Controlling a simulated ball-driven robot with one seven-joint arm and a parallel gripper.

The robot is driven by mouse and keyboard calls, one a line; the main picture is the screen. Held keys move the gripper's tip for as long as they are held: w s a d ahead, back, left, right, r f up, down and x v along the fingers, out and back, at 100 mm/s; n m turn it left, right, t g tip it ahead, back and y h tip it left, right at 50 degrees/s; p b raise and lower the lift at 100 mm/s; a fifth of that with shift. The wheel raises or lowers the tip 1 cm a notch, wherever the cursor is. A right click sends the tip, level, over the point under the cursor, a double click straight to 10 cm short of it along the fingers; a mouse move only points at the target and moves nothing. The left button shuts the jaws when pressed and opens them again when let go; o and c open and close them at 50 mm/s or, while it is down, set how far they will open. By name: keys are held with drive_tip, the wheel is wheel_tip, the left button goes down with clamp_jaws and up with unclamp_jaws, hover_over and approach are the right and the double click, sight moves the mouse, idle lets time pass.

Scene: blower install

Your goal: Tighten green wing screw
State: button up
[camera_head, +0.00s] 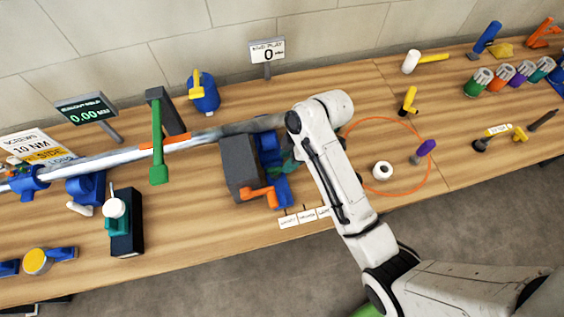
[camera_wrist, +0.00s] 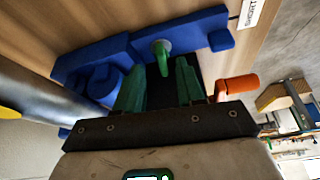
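The green wing screw (camera_wrist: 162,52) sits on a blue bracket (camera_wrist: 205,32) in the wrist view. My gripper (camera_wrist: 161,68) has two dark green fingers standing apart, with a gap between them. The screw shows just beyond the fingertips, roughly in line with the gap. I cannot tell whether the fingers touch it. In the head view, my arm hides the screw and most of my gripper; the blue bracket (camera_head: 283,192) shows beside the arm, next to a dark grey block.
An orange handle (camera_head: 258,195) sticks out from the grey block (camera_head: 238,165), and also shows right of my fingers in the wrist view (camera_wrist: 238,84). A long grey shaft (camera_head: 120,158) runs left. An orange ring (camera_head: 428,182) surrounds a white roll (camera_head: 382,171) on the bench.

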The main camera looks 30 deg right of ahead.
sight(275, 170)
drive_tip(key=shift+x, duration=2.1)
clamp_jaws()
